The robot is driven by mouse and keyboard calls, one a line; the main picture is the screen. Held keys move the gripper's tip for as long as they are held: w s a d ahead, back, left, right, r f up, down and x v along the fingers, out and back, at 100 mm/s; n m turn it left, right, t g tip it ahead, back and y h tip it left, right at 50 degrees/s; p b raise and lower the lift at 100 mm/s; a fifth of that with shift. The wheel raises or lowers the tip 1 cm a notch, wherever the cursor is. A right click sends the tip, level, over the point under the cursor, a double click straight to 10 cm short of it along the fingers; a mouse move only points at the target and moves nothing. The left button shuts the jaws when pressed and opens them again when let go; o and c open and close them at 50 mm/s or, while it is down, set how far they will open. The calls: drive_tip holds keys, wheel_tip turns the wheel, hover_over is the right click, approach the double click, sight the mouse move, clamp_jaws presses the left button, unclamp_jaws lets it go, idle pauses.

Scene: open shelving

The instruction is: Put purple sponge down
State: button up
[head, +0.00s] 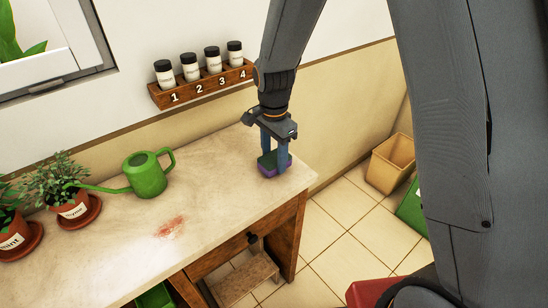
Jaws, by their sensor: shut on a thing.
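The purple sponge (266,171) is a small block with a green layer on top. It is at the right end of the pale countertop (215,185). My gripper (274,160) points down from above and is shut on the sponge, with a finger on either side. The sponge is at or just above the counter surface; I cannot tell if it touches. A reddish stain (171,228) lies on the counter nearer the front, left of the sponge.
A green watering can (147,177) and potted herbs (75,209) stand on the left of the counter. A wall rack (202,88) holds several numbered jars. A tan bin (390,163) stands on the floor at right. The counter's right edge is close to the sponge.

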sight(274, 158)
drive_tip(key=shift+f, duration=0.4)
drive_tip(key=shift+f, duration=0.1)
drive_tip(key=o, duration=1.1)
wheel_tip(274, 158, up, 12)
drive_tip(key=b, duration=0.3)
drive_tip(key=s+d+f+n, duration=0.2)
drive_tip(key=s+d+n, duration=0.3)
drive_tip(key=s+d, duration=0.2)
drive_tip(key=s+d+f+n+t, duration=0.1)
drive_tip(key=s+d+f+n, duration=0.2)
drive_tip(key=s+d+n, duration=0.3)
drive_tip(key=shift+s+d, duration=1.05)
drive_tip(key=shift+d, duration=0.05)
drive_tip(key=shift+f, duration=0.1)
